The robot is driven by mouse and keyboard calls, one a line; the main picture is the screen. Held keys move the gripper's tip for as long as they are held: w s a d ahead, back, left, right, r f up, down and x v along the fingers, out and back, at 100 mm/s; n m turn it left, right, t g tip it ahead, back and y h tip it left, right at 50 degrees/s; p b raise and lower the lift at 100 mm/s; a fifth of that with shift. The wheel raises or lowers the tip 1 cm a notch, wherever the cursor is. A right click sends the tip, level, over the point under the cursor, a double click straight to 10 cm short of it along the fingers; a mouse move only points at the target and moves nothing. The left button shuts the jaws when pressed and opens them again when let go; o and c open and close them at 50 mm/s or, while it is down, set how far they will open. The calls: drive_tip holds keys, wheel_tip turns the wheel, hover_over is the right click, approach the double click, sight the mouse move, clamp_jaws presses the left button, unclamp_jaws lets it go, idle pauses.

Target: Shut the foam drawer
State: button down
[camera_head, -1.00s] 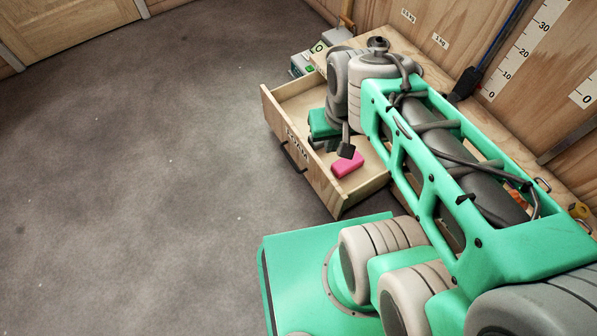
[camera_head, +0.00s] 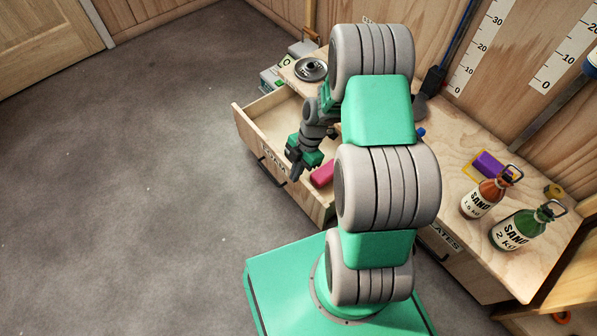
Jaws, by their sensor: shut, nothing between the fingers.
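The foam drawer (camera_head: 270,160) is pulled out from the wooden bench, with its labelled front and dark handle facing the lower left. A pink block (camera_head: 322,174) lies inside it near the right end. My gripper (camera_head: 294,175) is shut and empty, at the drawer's front panel by the end of the label. I cannot tell whether it touches the panel. My arm hides the right part of the drawer and the middle of the bench.
The bench top (camera_head: 452,208) holds an orange sand bottle (camera_head: 484,196), a green sand bottle (camera_head: 522,228) and a purple block (camera_head: 489,164). A dark round weight (camera_head: 310,69) sits at the back. A plates drawer (camera_head: 440,240) is below the bench top. The floor at left is clear.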

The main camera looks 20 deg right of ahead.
wheel_tip(320, 180, down, 6)
drive_tip(key=d+b, duration=0.1)
drive_tip(key=b, duration=0.2)
drive_tip(key=shift+w+d+f+b, duration=0.15)
drive_tip(key=shift+w+d+b, duration=0.15)
drive_tip(key=shift+w+d, duration=0.1)
drive_tip(key=shift+s, duration=0.1)
